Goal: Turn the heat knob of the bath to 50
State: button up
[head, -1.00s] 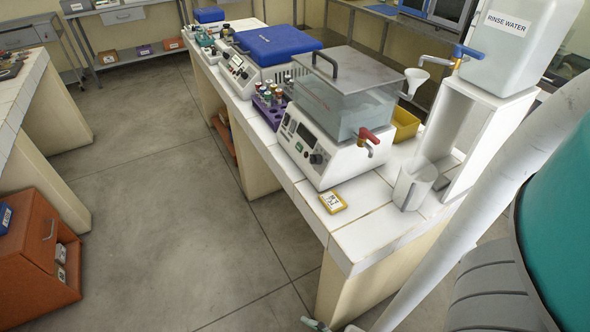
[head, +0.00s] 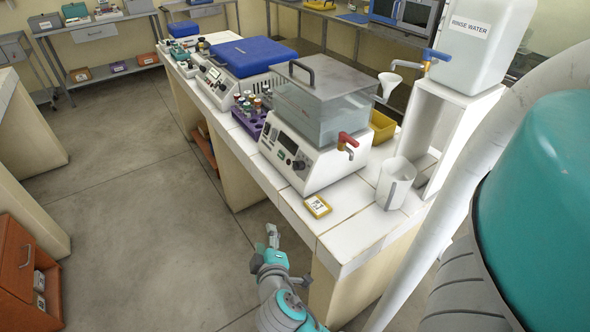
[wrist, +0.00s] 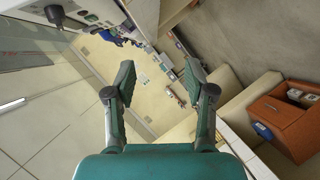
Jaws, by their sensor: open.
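The bath (head: 318,165) is a white box with a clear lidded tank on top, standing on the white bench. Its front panel carries a dark display, small buttons and the dark round heat knob (head: 299,165). The number the knob points to is too small to read. In the wrist view, part of the panel, with a dark knob (wrist: 54,14), shows at the upper left beside the clear tank (wrist: 25,60). My gripper (head: 267,238) is in front of the bench edge, apart from the bath. In the wrist view its two fingers (wrist: 159,78) are spread and empty.
A red-handled tap (head: 347,142) sticks out at the bath's right corner. A yellow timer-like device (head: 317,206) and a clear jug (head: 395,183) lie in front and right. A purple rack (head: 250,122) stands left of the bath. The aisle floor (head: 150,220) is clear.

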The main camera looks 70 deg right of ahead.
jog(key=w+d+r+m+g+h, duration=0.1)
jog(key=d+r+m+g+h, duration=0.1)
jog(key=d+r, duration=0.3)
jog(key=m+g+h, duration=0.2)
jog(key=m+g, duration=0.2)
jog(key=g, duration=0.1)
send_near(295, 169)
jog(key=x, duration=1)
grip_shut()
